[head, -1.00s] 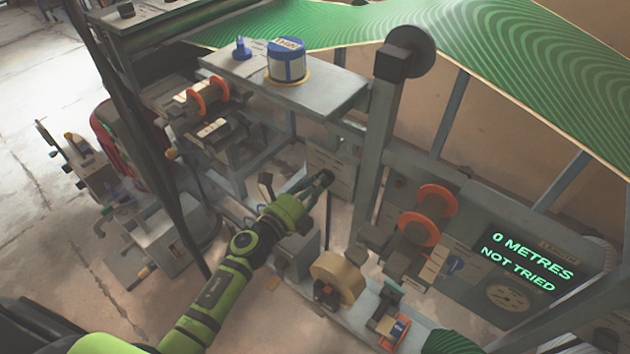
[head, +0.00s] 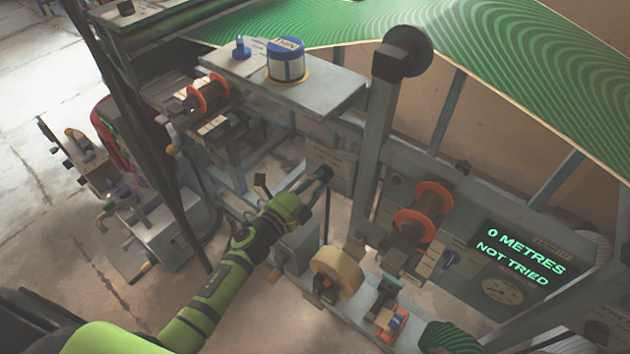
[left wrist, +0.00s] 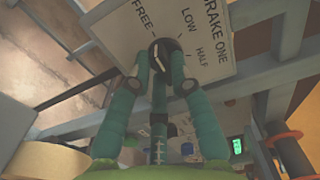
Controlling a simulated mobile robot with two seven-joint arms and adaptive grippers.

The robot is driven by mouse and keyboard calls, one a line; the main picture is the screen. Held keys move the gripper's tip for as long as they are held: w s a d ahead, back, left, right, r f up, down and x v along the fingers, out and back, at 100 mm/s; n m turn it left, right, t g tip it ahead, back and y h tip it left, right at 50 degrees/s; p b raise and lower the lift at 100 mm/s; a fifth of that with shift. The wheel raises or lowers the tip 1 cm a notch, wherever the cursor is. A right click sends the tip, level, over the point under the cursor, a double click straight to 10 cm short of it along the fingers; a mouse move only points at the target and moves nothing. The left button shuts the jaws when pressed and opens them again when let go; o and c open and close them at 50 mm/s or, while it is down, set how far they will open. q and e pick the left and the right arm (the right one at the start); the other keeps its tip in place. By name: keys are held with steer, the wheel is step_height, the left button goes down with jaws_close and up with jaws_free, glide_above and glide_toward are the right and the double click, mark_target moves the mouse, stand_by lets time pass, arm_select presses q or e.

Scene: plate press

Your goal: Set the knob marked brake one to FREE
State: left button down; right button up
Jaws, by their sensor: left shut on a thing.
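The brake one knob (left wrist: 160,50) is small, dark and round, with a pale mark. It sits on a pale plate (left wrist: 215,25) lettered BRAKE ONE, with FREE at left, LOW at upper middle and HALF at right. My left gripper (left wrist: 158,62) is shut on the knob, one teal finger on each side. The fingers partly cover the knob, and I cannot tell exactly which word its mark points to. In the head view my left gripper (head: 320,177) reaches the plate (head: 333,160) beside the upright post. My right gripper is not in view.
A grey post (head: 378,150) stands just right of the plate. Orange-flanged spools (head: 425,212) and a display (head: 520,257) reading 0 METRES, NOT TRIED are farther right. A tan roll (head: 338,270) is below the gripper. A shelf (head: 330,88) with a blue-and-white canister (head: 287,62) is above.

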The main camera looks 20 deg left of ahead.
arm_select(q)
steer(key=c, duration=1.1)
jaws_free()
steer(key=shift+s, duration=0.1)
steer(key=v, duration=1.1)
steer(key=shift+s+a+r, duration=0.1)
steer(key=shift+s+a, duration=0.05)
steer(key=shift+s, duration=0.25)
